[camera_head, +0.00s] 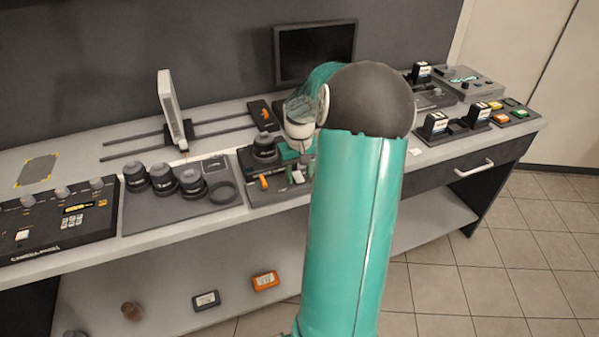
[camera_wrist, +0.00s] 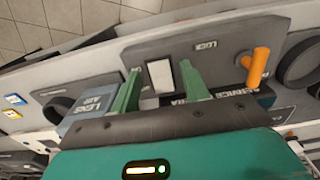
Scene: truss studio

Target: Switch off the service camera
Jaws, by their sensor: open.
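In the wrist view, my gripper (camera_wrist: 162,86) is open, its two green fingers apart with nothing held. A white rectangular plate (camera_wrist: 160,75) in a dark frame shows between the fingertips; I cannot tell whether they touch it. An orange lever (camera_wrist: 257,67) stands to its right on the same dark grey service panel (camera_wrist: 215,45), near "LOCK" and partly hidden "SERVICE" lettering. In the head view, the orange lever (camera_head: 264,182) is on the service panel (camera_head: 268,195), in front of a dark round lens-like part (camera_head: 265,147). My arm hides part of this station.
A tray of lenses (camera_head: 190,211) and a control console (camera_head: 60,222) stand to the left. An upright white panel (camera_head: 171,108) on rails and a dark monitor (camera_head: 314,52) are behind. Battery-like blocks (camera_head: 436,124) and a coloured button box (camera_head: 507,112) stand to the right.

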